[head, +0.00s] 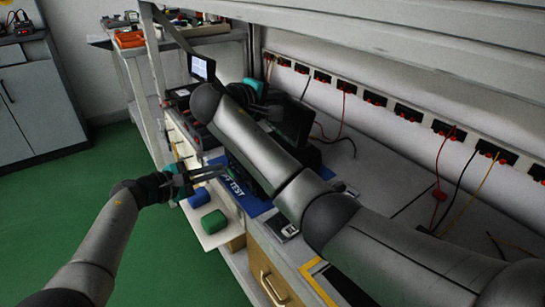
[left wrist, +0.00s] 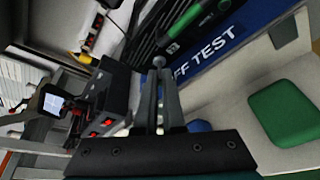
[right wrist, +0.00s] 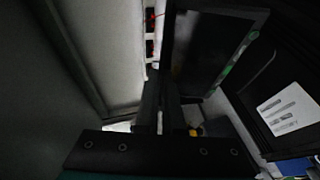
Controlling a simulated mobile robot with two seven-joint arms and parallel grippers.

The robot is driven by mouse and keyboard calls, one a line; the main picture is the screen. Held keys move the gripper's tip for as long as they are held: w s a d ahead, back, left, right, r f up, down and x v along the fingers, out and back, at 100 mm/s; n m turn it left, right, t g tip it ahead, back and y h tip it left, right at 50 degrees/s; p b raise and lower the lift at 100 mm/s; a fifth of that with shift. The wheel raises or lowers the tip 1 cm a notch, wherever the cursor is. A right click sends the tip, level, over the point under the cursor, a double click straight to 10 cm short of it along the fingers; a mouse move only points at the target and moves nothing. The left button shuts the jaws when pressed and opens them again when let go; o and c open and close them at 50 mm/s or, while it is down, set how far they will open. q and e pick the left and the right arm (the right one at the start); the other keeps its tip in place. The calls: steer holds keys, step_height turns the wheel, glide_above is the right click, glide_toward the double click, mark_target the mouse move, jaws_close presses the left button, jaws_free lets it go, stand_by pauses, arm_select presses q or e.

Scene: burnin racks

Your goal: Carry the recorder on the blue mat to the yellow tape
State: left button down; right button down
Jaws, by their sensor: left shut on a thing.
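The black recorder (head: 243,176), ribbed with a green strip, lies on the blue mat (head: 254,205), partly hidden by my right arm. In the left wrist view the recorder (left wrist: 188,32) is beyond the fingertips, over the mat's white "TEST" lettering. My left gripper (head: 222,171) reaches the recorder's near left edge; its fingers are close together on what looks like a small round-ended part of it. The yellow tape (head: 310,280) marks the bench at the lower right.
A pulled-out white shelf (head: 215,238) below the bench edge carries a green block (head: 214,221) and a blue block (head: 199,198). A lit screen (head: 202,67) stands at the bench's far end. Red and black sockets with hanging leads line the wall.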

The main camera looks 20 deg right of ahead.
stand_by(0.7)
arm_select(q)
steer(key=shift+w+r, duration=0.15)
steer(key=shift+r, duration=0.15)
steer(key=shift+r, duration=0.15)
step_height(320, 180, up, 5)
steer(key=p, duration=0.5)
steer(key=shift+d+f, duration=0.1)
steer(key=shift+f, duration=0.1)
stand_by(0.6)
